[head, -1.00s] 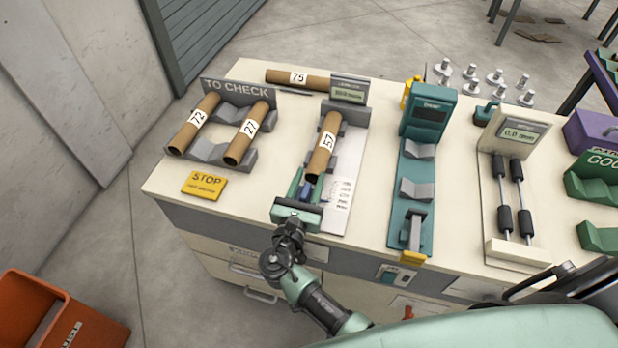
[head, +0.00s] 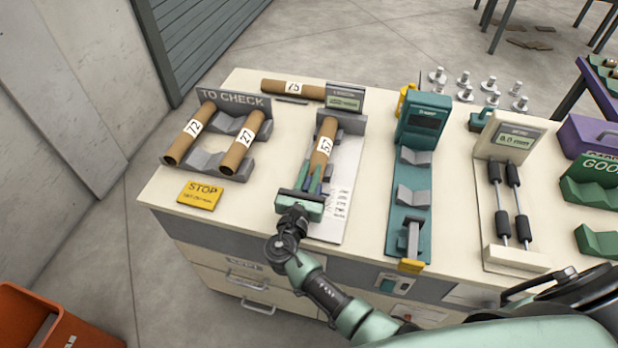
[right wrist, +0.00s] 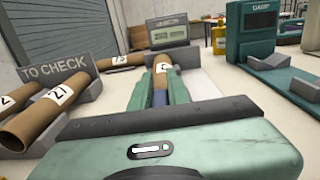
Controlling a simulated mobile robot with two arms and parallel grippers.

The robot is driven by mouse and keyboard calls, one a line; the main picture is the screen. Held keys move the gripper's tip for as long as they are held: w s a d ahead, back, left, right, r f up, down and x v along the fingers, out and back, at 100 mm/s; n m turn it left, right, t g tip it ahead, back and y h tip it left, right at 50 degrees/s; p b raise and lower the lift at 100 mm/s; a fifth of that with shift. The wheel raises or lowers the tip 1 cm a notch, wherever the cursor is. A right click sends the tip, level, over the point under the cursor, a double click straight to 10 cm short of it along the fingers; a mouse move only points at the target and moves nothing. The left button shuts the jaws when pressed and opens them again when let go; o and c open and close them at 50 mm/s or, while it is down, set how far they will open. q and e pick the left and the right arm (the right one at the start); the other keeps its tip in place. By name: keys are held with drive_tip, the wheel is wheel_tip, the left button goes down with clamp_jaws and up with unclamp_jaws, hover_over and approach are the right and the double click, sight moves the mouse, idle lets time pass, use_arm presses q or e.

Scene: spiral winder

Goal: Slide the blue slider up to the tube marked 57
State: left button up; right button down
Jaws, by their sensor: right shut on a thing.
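The tube marked 57 (head: 325,133) is a brown cardboard tube lying in the grey cradle of a length gauge (head: 346,101). The same tube shows in the right wrist view (right wrist: 162,77), in line ahead of my gripper. My right gripper (head: 316,177) is at the tube's near end, shut on the blue slider. In the right wrist view the slider (right wrist: 159,97) shows between the green fingers, directly in front of the tube's near end. Any small gap between slider and tube is too small to tell. My left gripper is not in view.
Left of the gauge, a TO CHECK rack (head: 233,98) holds tubes 72 (head: 190,135) and 27 (head: 241,142). A yellow STOP card (head: 200,195) lies in front. Tube 75 (head: 291,88) lies behind. A teal device (head: 424,122) stands to the right.

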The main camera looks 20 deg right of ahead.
sight(305, 190)
drive_tip(key=c, duration=1.4)
unclamp_jaws()
drive_tip(key=shift+o, duration=0.2)
drive_tip(key=b+v, duration=0.2)
drive_tip(key=v, duration=0.5)
drive_tip(key=shift+s+a, duration=0.2)
drive_tip(key=shift+s, duration=0.1)
